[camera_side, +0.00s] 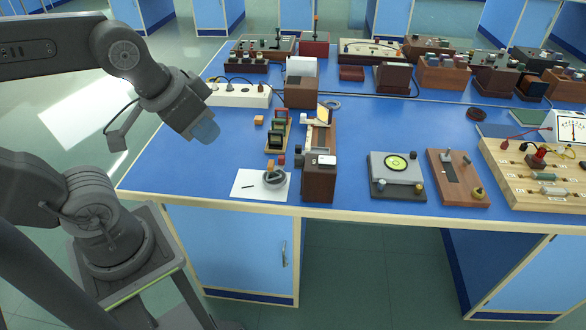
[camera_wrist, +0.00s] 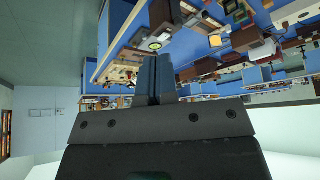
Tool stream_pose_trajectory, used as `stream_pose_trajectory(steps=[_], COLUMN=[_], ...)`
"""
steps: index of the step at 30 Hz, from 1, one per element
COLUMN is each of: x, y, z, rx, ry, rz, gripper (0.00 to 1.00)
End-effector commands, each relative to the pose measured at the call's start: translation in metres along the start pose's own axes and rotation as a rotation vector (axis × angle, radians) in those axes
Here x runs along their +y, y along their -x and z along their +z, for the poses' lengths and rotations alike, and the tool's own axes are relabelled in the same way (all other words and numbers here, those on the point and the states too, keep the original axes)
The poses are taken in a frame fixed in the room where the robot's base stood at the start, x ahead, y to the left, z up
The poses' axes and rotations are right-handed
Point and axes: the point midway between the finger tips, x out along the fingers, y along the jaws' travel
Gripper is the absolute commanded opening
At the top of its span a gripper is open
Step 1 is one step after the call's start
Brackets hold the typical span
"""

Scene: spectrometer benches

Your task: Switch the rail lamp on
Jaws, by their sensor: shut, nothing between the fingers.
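A wooden rail bench (camera_side: 318,138) stands on the blue table, with a dark brown box (camera_side: 319,185) at its front end. A small pale plate with a dark part, which looks like a switch (camera_side: 327,160), is on the box top. I cannot tell whether this box is the rail lamp or whether any lamp is lit. My gripper (camera_side: 207,131) hangs in the air over the table's left part, left of the bench and apart from everything. Its two dark fingers (camera_wrist: 157,62) are together and empty in the wrist view.
A rack of coloured plates (camera_side: 278,133) and a white sheet with a grey ring (camera_side: 273,177) lie left of the bench. A white power strip (camera_side: 240,95) is behind. A grey instrument (camera_side: 397,172) stands right.

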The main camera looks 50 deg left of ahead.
Motion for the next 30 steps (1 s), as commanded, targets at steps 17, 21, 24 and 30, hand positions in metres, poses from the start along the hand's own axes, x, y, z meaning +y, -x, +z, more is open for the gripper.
stream_pose_trajectory(steps=[17,21,24,30], x=[0.005,0.008,0.01,0.015], y=[-0.013,-0.03,-0.047,-0.089], z=[-0.097,-0.132,-0.155,-0.194], rx=[-0.169,-0.232,-0.276,-0.361], ry=[0.26,0.361,0.434,0.574], rz=[-0.017,-0.037,-0.055,-0.103], gripper=[0.0,0.0,0.0,0.0])
